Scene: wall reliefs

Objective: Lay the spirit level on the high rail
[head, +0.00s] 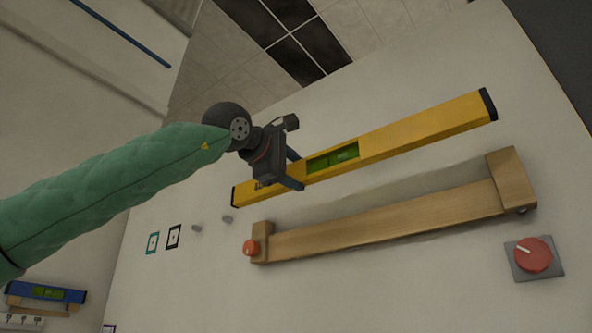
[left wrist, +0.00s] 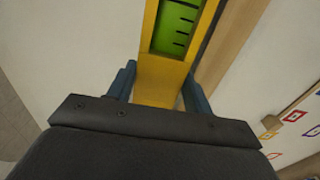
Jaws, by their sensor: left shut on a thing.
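The spirit level (head: 420,126) is a long yellow bar with black end caps and a green window near its middle. My left gripper (head: 296,172) is shut on it, left of the green window. The left wrist view shows the level (left wrist: 162,75) between the two blue fingers (left wrist: 155,88). The wooden rail (head: 385,218) is fixed to the wall, with a raised block at each end. In the head view the level is above the rail and apart from it, roughly parallel. My right gripper is not in view.
A red knob (head: 533,254) on a grey plate is right below the rail. Two grey pegs (head: 227,219) and small framed markers (head: 174,236) are further left. A blue level (head: 45,291) rests on another wooden rail at lower left.

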